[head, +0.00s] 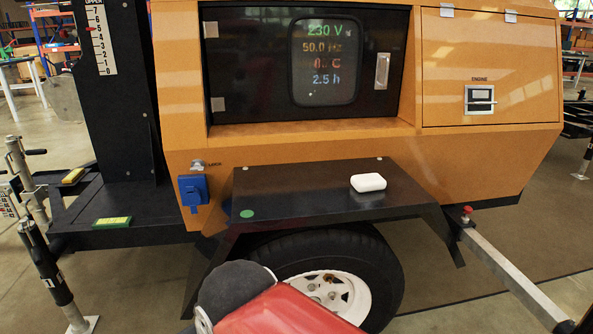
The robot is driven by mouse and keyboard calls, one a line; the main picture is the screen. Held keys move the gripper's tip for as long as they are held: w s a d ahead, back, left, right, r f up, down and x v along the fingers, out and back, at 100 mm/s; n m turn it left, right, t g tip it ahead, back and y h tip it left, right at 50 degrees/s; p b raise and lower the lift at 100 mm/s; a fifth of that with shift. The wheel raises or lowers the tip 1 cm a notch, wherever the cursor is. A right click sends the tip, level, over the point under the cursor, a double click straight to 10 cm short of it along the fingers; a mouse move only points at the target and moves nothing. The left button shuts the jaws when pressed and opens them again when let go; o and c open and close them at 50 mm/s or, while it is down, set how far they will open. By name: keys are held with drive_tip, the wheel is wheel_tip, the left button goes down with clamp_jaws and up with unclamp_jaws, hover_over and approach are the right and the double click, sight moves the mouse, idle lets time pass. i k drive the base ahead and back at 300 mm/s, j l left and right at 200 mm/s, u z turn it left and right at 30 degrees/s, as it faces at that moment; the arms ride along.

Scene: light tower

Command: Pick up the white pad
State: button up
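The white pad (368,182) is a small, rounded white block. It lies flat on the black fender shelf (300,190) above the wheel, towards the shelf's right end. Nothing covers it. My gripper is not in view. A red and dark grey part at the bottom middle looks like a link of my arm. It is below and left of the pad, apart from it.
The orange tower body (300,145) rises directly behind the shelf. A blue socket (193,190) is on its left. A green-yellow block (111,222) and a yellow block (73,176) lie on the left platform. A metal bar (515,280) sticks out at right.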

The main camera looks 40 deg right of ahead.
sight(373, 180)
drive_tip(key=z, duration=0.4)
drive_tip(key=l+z, duration=0.15)
drive_tip(key=z, duration=0.65)
drive_tip(key=l+z, duration=0.15)
drive_tip(key=z, duration=0.3)
drive_tip(key=k+l, duration=0.05)
